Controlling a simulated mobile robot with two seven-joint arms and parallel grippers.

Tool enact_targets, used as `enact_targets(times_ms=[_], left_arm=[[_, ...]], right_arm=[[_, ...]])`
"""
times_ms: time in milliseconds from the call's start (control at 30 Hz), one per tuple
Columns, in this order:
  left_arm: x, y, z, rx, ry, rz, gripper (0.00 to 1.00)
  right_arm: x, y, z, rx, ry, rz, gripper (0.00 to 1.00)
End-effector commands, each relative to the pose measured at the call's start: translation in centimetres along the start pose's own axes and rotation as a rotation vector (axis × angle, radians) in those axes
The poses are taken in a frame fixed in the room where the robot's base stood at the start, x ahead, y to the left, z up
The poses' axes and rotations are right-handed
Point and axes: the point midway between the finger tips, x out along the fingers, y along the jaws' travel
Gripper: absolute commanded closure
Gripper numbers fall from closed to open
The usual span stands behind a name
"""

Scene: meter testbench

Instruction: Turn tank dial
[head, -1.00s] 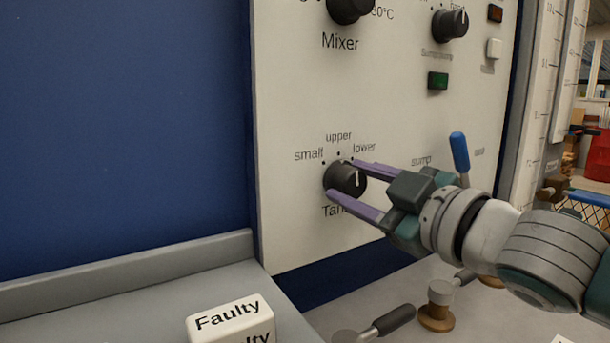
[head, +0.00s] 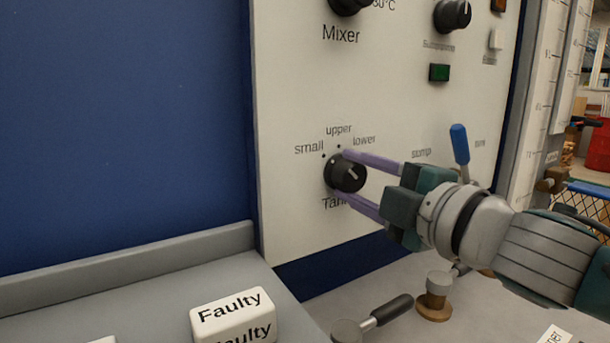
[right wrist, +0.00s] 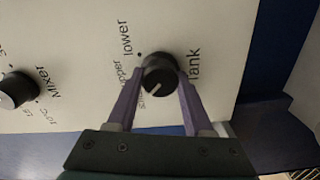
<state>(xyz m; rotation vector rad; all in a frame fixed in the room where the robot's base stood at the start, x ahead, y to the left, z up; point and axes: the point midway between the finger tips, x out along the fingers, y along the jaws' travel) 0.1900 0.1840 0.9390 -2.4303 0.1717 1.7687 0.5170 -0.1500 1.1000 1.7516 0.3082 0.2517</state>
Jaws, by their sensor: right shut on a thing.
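The tank dial (head: 346,172) is a round black knob with a white pointer line, low on the pale panel. The labels small, upper and lower sit above it; the Tank label below is partly hidden. Its pointer tilts to the upper left in the head view. In the right wrist view the dial (right wrist: 160,76) has its pointer slanting toward the small label. My right gripper (head: 345,174) is shut on the dial, one purple finger above and one below. Both fingers flank the knob in the right wrist view. My left gripper is not in view.
The mixer knob (head: 349,4) and another black knob (head: 452,15) are higher on the panel. A blue-handled lever (head: 459,145) stands close behind my right gripper. Valve handles (head: 392,310) and a white Faulty block (head: 232,318) are below.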

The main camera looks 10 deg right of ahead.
Motion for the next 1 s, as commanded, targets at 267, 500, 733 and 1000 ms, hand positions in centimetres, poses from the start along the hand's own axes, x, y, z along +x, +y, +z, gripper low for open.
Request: enact_targets(times_ms=[267,500,733,1000], left_arm=[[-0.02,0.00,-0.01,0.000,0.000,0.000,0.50],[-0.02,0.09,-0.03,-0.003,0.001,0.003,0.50],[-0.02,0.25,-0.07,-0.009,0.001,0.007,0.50],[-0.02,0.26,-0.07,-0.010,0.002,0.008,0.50]], right_arm=[[0.01,0.02,-0.03,-0.023,0.001,0.000,1.00],[0.00,0.02,-0.02,-0.024,0.001,0.000,1.00],[0.00,0.01,-0.01,-0.022,0.001,0.000,0.25],[-0.01,0.00,0.00,-0.020,0.000,0.000,0.19]])
